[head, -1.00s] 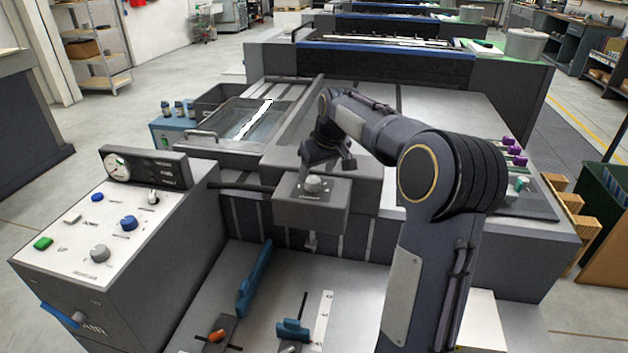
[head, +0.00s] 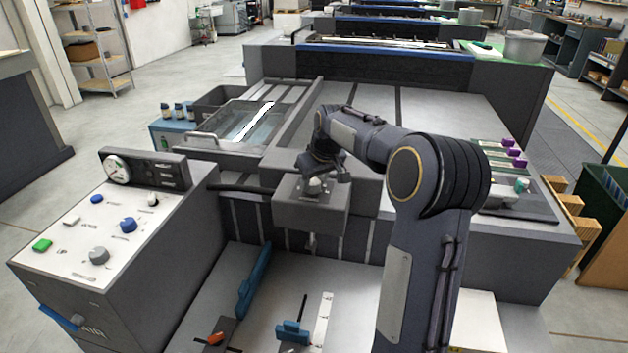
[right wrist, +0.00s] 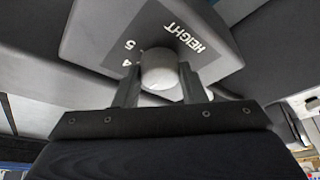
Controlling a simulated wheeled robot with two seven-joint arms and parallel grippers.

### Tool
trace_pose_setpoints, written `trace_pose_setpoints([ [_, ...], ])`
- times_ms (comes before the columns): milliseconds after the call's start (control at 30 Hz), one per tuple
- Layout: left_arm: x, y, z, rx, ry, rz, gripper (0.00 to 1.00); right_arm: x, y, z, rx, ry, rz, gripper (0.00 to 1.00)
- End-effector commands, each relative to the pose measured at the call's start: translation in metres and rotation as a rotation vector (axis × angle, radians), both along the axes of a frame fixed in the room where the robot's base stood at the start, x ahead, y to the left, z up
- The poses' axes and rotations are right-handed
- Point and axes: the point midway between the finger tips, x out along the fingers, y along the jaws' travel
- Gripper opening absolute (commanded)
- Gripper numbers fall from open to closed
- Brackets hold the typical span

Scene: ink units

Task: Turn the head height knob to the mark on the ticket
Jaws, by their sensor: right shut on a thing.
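The head height knob (head: 314,185) is a pale grey round knob on top of the dark grey print head box (head: 297,214). In the right wrist view the knob (right wrist: 160,70) sits on a grey plate marked HEIGHT (right wrist: 190,38), with the figures 4 and 5 at its left. My right gripper (right wrist: 158,84) is shut on the knob, one finger on each side. In the head view my right gripper (head: 316,178) is at the knob, mostly hidden by its own wrist. I cannot make out a ticket or the knob's pointer. My left gripper is not in view.
A control panel (head: 75,243) with several knobs, buttons and a gauge (head: 116,168) stands at the left. A tray with a clear lid (head: 230,122) lies behind the head. Blue clamps (head: 292,331) sit on the pale bed (head: 258,318) in front.

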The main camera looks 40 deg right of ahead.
Motion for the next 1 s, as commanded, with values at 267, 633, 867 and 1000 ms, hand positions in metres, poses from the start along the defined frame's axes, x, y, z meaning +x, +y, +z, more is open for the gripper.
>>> trace_pose_setpoints([
  [267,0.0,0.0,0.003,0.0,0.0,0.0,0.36,0.0,0.001,0.001,0.0,0.0,-0.049,0.14],
  [633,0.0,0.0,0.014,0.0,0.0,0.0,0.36,0.001,0.003,0.002,-0.002,0.0,-0.306,0.14],
  [867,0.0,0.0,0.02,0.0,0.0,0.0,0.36,0.002,0.004,0.002,-0.002,-0.001,-0.499,0.14],
  [1000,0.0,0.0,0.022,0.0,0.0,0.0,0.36,0.002,0.004,0.002,-0.003,-0.001,-0.6,0.14],
])
